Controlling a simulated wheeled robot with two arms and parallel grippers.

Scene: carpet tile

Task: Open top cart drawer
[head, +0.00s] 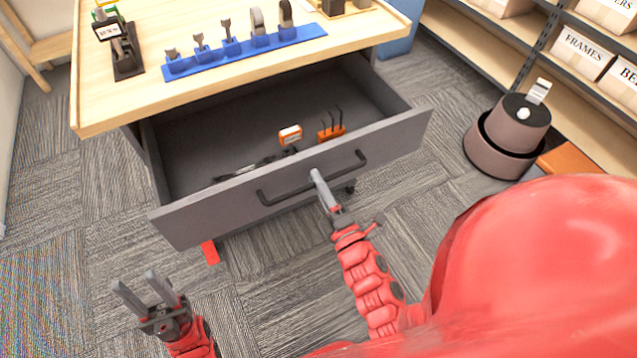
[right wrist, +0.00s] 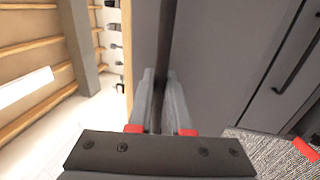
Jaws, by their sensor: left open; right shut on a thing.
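The top cart drawer (head: 205,212) is dark grey and stands pulled well out from under the wooden cart top (head: 145,95). Its inside is visible in the head view. My right gripper (head: 316,176) is shut on the black bar handle (head: 288,194), near the middle of the drawer front. My left gripper (head: 148,290) is open and empty, low over the carpet at the lower left, apart from the drawer.
Orange items (head: 331,131) and a dark tool lie in the drawer. A blue rack (head: 245,50) with several tools sits on the cart top. A brown round bin (head: 508,135) stands to the right, before shelves with boxes. The carpet in front of the drawer is mostly clear.

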